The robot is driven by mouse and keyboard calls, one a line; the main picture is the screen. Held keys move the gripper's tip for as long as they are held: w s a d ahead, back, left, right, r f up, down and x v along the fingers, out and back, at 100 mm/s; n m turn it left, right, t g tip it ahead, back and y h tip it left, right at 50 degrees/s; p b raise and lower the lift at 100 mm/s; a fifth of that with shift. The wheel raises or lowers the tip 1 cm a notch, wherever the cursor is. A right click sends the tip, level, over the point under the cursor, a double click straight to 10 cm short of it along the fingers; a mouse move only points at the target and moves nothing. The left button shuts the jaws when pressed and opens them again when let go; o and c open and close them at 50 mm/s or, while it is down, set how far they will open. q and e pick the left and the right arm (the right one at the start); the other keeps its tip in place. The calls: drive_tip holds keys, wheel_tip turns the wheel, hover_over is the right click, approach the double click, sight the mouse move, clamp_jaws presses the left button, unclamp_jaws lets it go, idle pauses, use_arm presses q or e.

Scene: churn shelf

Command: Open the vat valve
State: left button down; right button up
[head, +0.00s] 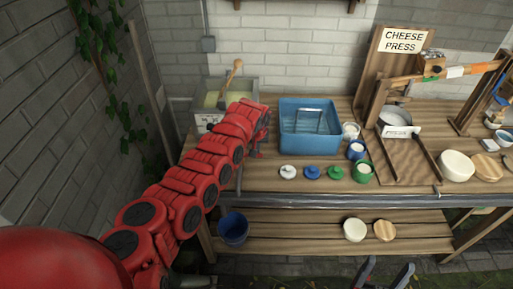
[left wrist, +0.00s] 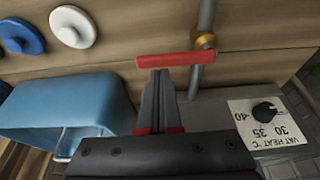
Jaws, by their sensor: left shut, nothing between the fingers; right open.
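The vat valve shows in the left wrist view as a red lever handle (left wrist: 190,59) beside a brass fitting (left wrist: 203,40) on a grey pipe. My left gripper (left wrist: 161,74) is shut and empty, with its fingertips right at the red handle. I cannot tell whether they touch it. In the head view the vat (head: 203,119) stands at the back left with a wooden paddle (head: 231,78) in it. My right gripper (head: 386,273) is open and empty at the bottom edge, low in front of the shelf.
A blue tub (head: 308,145) stands right of the vat. White (head: 288,171), blue (head: 312,172) and green (head: 333,172) lids lie before it. Small pots and a cheese press (head: 407,39) are further right. A dark blue bucket (head: 233,228) stands on the lower shelf. A heat dial (left wrist: 265,112) is on the vat.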

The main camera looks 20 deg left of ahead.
use_arm(q)
drive_tip(key=shift+s, duration=0.1)
drive_tip(key=shift+r, duration=0.1)
drive_tip(key=shift+d+m+p, duration=0.1)
drive_tip(key=shift+m+p, duration=0.2)
drive_tip(key=shift+p, duration=0.05)
